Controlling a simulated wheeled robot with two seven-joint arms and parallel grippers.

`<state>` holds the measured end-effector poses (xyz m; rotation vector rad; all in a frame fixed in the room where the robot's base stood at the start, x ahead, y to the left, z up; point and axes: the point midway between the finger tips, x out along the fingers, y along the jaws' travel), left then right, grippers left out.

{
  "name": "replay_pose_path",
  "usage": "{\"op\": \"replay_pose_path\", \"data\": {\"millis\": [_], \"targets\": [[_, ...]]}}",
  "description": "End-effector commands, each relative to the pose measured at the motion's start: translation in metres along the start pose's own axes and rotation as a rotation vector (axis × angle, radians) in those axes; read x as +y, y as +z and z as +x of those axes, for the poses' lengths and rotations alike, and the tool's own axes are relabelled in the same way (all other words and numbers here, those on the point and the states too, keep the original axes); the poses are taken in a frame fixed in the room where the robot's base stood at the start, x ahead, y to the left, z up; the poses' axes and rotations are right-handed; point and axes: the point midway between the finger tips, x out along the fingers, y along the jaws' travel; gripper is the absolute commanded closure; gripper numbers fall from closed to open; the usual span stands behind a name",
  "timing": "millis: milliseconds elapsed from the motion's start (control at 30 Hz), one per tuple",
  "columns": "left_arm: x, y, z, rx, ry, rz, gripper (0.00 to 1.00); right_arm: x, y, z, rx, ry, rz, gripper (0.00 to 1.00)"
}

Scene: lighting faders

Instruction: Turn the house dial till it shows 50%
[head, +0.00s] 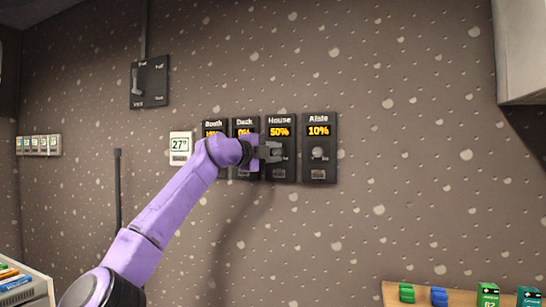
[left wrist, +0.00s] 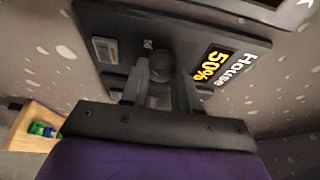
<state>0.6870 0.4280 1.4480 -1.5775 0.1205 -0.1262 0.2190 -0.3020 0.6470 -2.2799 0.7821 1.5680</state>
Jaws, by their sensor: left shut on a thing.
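The House dimmer panel (head: 280,171) is on the wall, third in a row of dark panels, and its display reads 50% in yellow. The same panel (left wrist: 127,20) fills the top of the left wrist view, turned on its side, again showing 50%. My left gripper (head: 270,152) is at the House panel, just below its display. In the left wrist view its two fingers stand on either side of the round House dial (left wrist: 160,66), shut on it. In the head view the gripper hides most of the dial. My right gripper is not in view.
The Booth (head: 213,122) and Dack (head: 244,122) panels are left of House, partly behind my arm. The Aisle panel (head: 320,147), at 10%, is close on the right. A thermostat (head: 181,147) reads 27°. A wooden shelf (head: 455,298) with small items is low right.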

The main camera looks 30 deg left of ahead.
Motion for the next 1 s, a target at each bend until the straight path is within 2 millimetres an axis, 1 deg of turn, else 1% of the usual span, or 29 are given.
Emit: {"op": "replay_pose_path", "data": {"millis": [367, 400, 467, 500, 733, 800, 867, 967, 1000], "targets": [[-0.001, 0.001, 0.0, -0.001, -0.004, -0.005, 1.0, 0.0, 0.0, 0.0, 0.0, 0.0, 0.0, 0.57], [-0.001, 0.001, 0.0, -0.001, -0.004, -0.005, 0.67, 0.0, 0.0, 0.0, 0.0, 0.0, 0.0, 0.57], [-0.001, 0.001, 0.0, -0.001, -0.004, -0.005, 0.47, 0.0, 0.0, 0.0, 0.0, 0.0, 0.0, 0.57], [-0.001, 0.001, 0.0, -0.001, -0.003, -0.005, 0.45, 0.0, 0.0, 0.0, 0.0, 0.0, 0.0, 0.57], [0.0, 0.0, 0.0, 0.0, -0.002, -0.004, 0.45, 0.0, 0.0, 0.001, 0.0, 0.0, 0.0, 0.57], [0.001, 0.0, -0.004, 0.0, -0.004, -0.004, 0.45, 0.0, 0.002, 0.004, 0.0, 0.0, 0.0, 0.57], [0.004, 0.0, -0.011, 0.001, -0.004, -0.004, 0.45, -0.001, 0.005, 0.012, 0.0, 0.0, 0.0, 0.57], [0.007, 0.001, -0.033, -0.001, -0.007, -0.003, 0.45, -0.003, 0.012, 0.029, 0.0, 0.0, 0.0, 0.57], [0.007, 0.001, -0.043, 0.0, -0.007, -0.004, 0.45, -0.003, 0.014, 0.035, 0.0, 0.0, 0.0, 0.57]]}}
